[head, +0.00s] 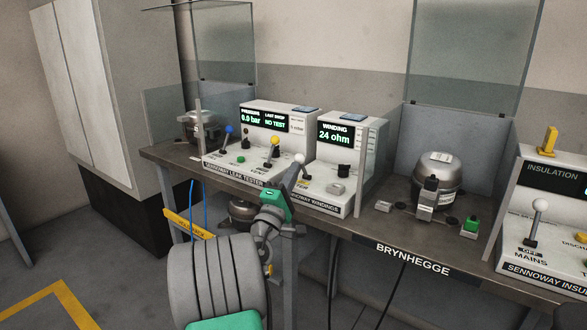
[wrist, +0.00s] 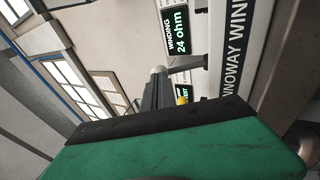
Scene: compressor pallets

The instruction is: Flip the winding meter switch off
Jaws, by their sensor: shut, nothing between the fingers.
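The winding meter (head: 343,150) is a white console labelled "SENNOWAY WINDINGS", and its lit display reads "WINDING 24 ohm". The display (wrist: 176,32) also shows, turned sideways, in the wrist view. Its switch is a lever with a white ball knob (head: 300,158) at the console's left front. My gripper (head: 294,172) is shut and empty, with its fingertips at the knob in the head view. In the wrist view the pale knob (wrist: 159,69) shows just beyond the fingertips (wrist: 156,82). The fingers hide the lever's shaft, and I cannot tell whether they touch it.
The leak tester (head: 270,125), with blue and yellow-knobbed levers, stands close on the left. A glass panel (head: 367,170) edges the meter's right side. A compressor (head: 438,178) and the insulation tester (head: 548,190) stand farther right on the bench.

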